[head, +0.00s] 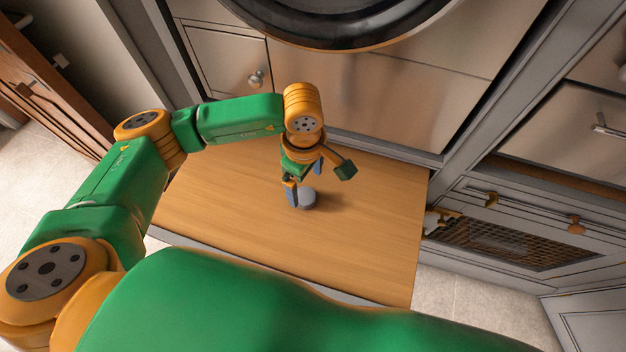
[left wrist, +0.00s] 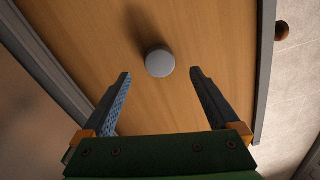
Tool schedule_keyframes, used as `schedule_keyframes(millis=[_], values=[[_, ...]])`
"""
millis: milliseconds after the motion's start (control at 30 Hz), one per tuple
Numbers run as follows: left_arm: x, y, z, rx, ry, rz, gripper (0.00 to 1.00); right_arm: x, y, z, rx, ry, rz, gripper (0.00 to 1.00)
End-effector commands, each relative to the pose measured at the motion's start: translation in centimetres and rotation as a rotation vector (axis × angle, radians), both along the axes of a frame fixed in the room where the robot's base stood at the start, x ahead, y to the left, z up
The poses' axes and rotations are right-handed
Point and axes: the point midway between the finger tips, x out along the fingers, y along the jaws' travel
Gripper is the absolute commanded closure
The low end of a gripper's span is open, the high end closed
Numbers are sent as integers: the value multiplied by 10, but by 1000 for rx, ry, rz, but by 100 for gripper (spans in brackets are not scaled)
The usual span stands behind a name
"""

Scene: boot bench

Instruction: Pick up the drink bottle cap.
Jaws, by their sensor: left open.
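The drink bottle cap is a small round grey disc (left wrist: 160,63) on the wooden bench top. In the head view the cap (head: 308,198) shows right beside my left gripper's fingers, near the middle of the bench. My left gripper (head: 303,188) points down over the bench. In the left wrist view my left gripper (left wrist: 160,85) is open, with its two fingers apart and nothing between them. The cap lies just beyond the fingertips, roughly centred between them. My right gripper is not in view.
The wooden bench top (head: 240,220) is otherwise clear around the cap. Cabinet drawers (head: 370,90) stand behind it. A cabinet with a mesh panel (head: 510,236) stands to the right. A small knob-like brown thing (left wrist: 282,30) shows past the bench edge.

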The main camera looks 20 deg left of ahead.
Motion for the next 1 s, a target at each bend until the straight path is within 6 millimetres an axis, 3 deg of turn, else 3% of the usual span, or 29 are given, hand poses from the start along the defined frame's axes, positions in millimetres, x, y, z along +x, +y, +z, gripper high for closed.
schedule_keyframes(millis=[200, 300, 567, 867, 1000], values=[[5, 3, -37, 0, 8, 3, 5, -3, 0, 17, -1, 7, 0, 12], [6, 2, -55, -2, 6, 2, 5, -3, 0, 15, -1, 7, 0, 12], [6, 2, -60, -4, 3, 1, 7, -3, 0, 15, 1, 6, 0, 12], [6, 2, -60, -4, 3, 2, 88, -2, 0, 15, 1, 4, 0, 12], [6, 2, -60, -5, 4, 2, 92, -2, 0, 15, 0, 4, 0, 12]])
